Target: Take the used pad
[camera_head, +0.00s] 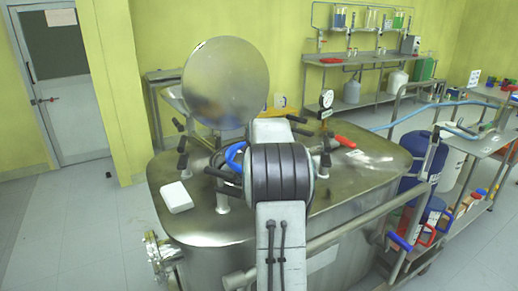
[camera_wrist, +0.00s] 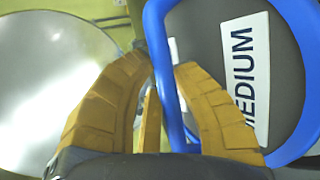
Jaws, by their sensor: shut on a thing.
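A round dark pad (camera_wrist: 287,85) with a blue rim and a white "MEDIUM" label fills the right of the wrist view. I take it to be the used pad. My gripper (camera_wrist: 163,62) has its yellow fingers closed on the near side of the blue rim. In the head view, part of a blue ring (camera_head: 236,155) shows just left of my arm, above the reactor lid. My gripper is mostly hidden behind my arm there, and most of the ring is covered too.
The steel reactor (camera_head: 350,185) stands in front, with clamps and a gauge (camera_head: 326,98) on top. A round polished cover (camera_head: 226,82) stands raised at its back left. A white block (camera_head: 176,197) lies on the lid's left.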

